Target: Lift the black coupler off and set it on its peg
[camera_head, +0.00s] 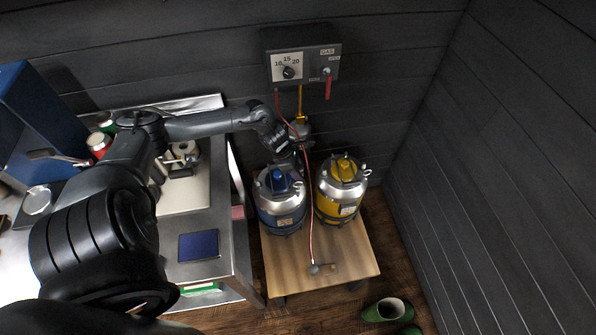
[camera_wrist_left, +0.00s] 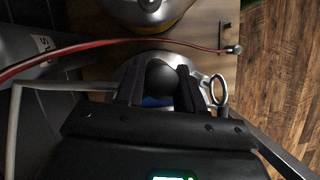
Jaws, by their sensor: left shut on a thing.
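My left gripper (camera_head: 284,160) is above the blue keg (camera_head: 281,211) in the head view. In the left wrist view its two fingers (camera_wrist_left: 162,86) are shut on a dark round knob (camera_wrist_left: 161,77), which appears to be the black coupler's top. Blue shows just below the knob, over the keg's silver top. The fingers and the hand hide most of the coupler, and I cannot tell whether it is clear of the keg. I cannot make out its peg for sure. My right gripper is not in view.
A yellow keg (camera_head: 341,189) stands close on the right. A red hose (camera_head: 309,205) hangs from the gas box (camera_head: 301,55) between the kegs. Its end fitting (camera_head: 317,269) lies on the wooden stand (camera_head: 345,250). A steel bench (camera_head: 218,240) is at left.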

